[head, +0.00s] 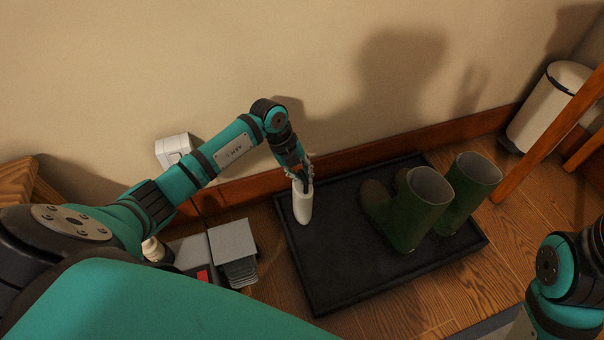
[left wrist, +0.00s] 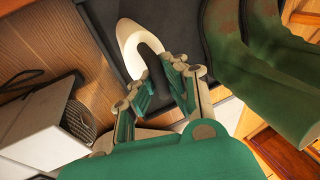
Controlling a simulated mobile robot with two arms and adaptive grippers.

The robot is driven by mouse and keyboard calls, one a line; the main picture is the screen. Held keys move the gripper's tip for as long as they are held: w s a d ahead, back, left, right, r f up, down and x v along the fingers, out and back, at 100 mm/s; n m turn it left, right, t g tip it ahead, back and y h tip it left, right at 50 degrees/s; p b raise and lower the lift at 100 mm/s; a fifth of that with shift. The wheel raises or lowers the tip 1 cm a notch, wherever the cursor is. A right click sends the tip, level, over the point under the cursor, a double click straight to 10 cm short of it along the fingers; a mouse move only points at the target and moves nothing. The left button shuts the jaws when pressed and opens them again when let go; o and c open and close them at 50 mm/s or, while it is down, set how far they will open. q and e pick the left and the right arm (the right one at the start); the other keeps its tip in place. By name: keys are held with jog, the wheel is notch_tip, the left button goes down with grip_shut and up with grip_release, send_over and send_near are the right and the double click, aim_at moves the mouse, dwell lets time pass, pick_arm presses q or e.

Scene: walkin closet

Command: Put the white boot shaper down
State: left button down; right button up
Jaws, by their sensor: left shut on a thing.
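The white boot shaper (head: 302,206) is upright at the back left of the black boot tray (head: 345,291). My left gripper (head: 301,180) is above it with the fingers shut on its upper part. In the left wrist view, the white boot shaper (left wrist: 133,40) shows as a pale rounded shape beyond the fingers of my left gripper (left wrist: 160,75). Its lower end is at the tray surface; I cannot tell if it touches. My right arm shows at the lower right of the head view, but its gripper is out of view.
A grey box (head: 233,240) and other small items are left of the tray. A white bin (head: 548,107) stands at the back right. The tray's front left is clear.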

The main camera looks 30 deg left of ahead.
pick_arm(q)
jog(key=c, duration=1.5)
grip_release()
jog(key=shift+o, duration=0.2)
